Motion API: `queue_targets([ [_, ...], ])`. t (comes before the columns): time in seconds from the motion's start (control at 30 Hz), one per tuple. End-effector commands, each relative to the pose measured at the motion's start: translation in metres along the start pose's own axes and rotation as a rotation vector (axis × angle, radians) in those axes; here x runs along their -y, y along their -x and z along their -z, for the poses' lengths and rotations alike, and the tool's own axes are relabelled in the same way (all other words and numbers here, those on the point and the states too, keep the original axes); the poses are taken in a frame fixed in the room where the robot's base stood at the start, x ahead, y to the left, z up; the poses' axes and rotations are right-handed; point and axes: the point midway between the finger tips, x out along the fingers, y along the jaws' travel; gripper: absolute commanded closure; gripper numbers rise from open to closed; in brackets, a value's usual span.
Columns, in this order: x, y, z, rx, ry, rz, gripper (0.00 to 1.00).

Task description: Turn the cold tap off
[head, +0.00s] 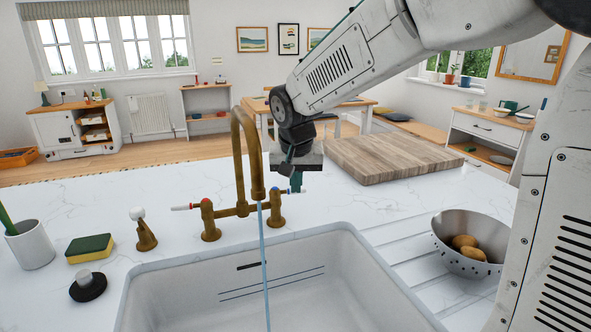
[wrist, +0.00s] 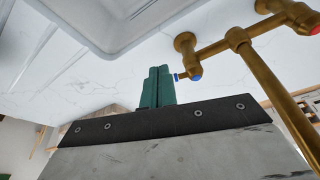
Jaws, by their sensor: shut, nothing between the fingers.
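The brass bridge tap (head: 243,150) stands behind the sink, and a thin stream of water (head: 264,262) falls from its spout. The cold tap (head: 275,208) is its right-hand valve; it also shows in the wrist view (wrist: 186,46) with a blue disc and a small blue-marked lever. The hot tap (head: 209,220) on the left has a red-marked lever pointing left. My gripper (head: 296,184) is shut and empty beside the cold tap. In the wrist view its green fingers (wrist: 157,84) are right at the end of the cold lever; I cannot tell whether they touch. They partly hide the lever.
The white sink (head: 190,288) lies in front of the tap. A wooden board (head: 390,158) lies behind right, and a colander (head: 467,262) with potatoes stands at right. A soap dispenser (head: 145,232), sponge (head: 90,248) and cup (head: 32,247) stand at left.

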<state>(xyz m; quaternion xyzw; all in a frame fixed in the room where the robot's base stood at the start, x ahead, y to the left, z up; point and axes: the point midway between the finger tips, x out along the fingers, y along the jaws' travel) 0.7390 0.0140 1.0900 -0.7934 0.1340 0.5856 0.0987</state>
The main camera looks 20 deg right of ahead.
Motion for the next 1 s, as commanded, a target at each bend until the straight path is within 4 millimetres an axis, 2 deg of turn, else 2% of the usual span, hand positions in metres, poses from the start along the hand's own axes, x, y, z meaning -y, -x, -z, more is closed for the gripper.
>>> queue_targets([
  [0.03, -0.001, -0.013, -0.001, 0.005, 0.0, -0.002, 1.0],
  [0.13, -0.001, -0.033, -0.001, 0.004, 0.0, -0.002, 1.0],
  [0.3, -0.001, -0.045, 0.022, 0.001, -0.003, -0.001, 1.0],
  [0.5, -0.001, -0.051, 0.034, 0.001, -0.001, 0.0, 1.0],
  [0.87, -0.001, -0.051, 0.036, 0.001, -0.001, 0.0, 1.0],
  [1.0, -0.006, -0.055, 0.048, 0.0, -0.003, 0.0, 1.0],
])
